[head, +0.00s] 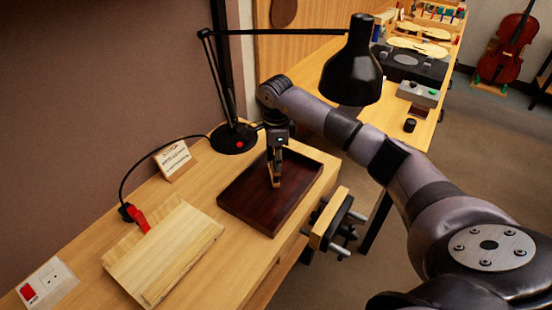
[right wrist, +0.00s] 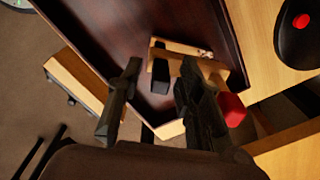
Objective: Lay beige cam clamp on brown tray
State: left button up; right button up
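The brown tray (head: 246,199) lies on the wooden bench. My right gripper (head: 275,178) points down over the tray's inside. The beige cam clamp (head: 277,167) shows small at its fingertips in the head view, partly covered. In the right wrist view the clamp (right wrist: 190,49) lies over the tray floor (right wrist: 103,29), with pale jaws and a dark part; the right finger hides some of it. The fingers (right wrist: 152,95) stand apart, and I see no firm hold on the clamp. Whether it touches the tray floor is hard to tell. My left gripper is out of view.
A black desk lamp (head: 234,138) stands behind the tray, its shade hanging near my right arm. A small sign (head: 174,160), a pale wooden board (head: 166,252) and a red item (head: 138,218) lie to the left. A vise (head: 331,220) juts from the bench edge.

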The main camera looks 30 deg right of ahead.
notch_tip(320, 180, up, 12)
jog(key=p, duration=0.7)
jog(key=shift+s+a, duration=0.1)
jog(key=shift+a, duration=0.05)
